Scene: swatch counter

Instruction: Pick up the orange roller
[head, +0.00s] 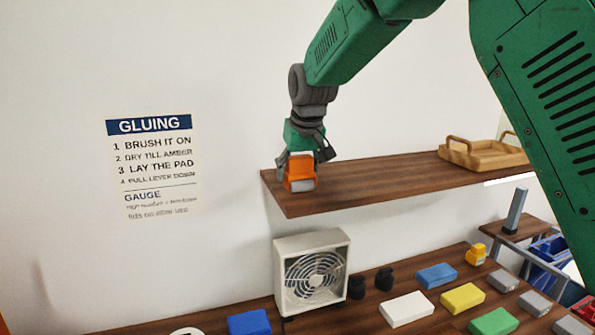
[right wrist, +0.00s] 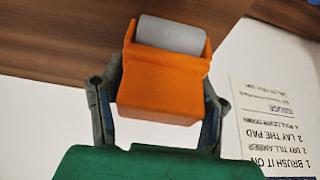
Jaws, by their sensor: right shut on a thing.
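The orange roller (head: 300,172) is at the left end of the wooden wall shelf (head: 375,185). My right gripper (head: 305,158) is shut on it, coming from above in the head view. In the right wrist view the orange body of the roller (right wrist: 165,85) sits between the two grey fingers of the right gripper (right wrist: 158,110), with its grey cylinder (right wrist: 170,35) away from the palm. I cannot tell whether the roller touches the shelf. My left gripper is not in view.
A wooden tray (head: 485,154) stands on the shelf's right part. Below, a counter holds a box fan (head: 312,272), dark pots, coloured blocks and a yellow item (head: 475,254). A gluing sign (head: 155,165) hangs on the wall. The shelf's middle is clear.

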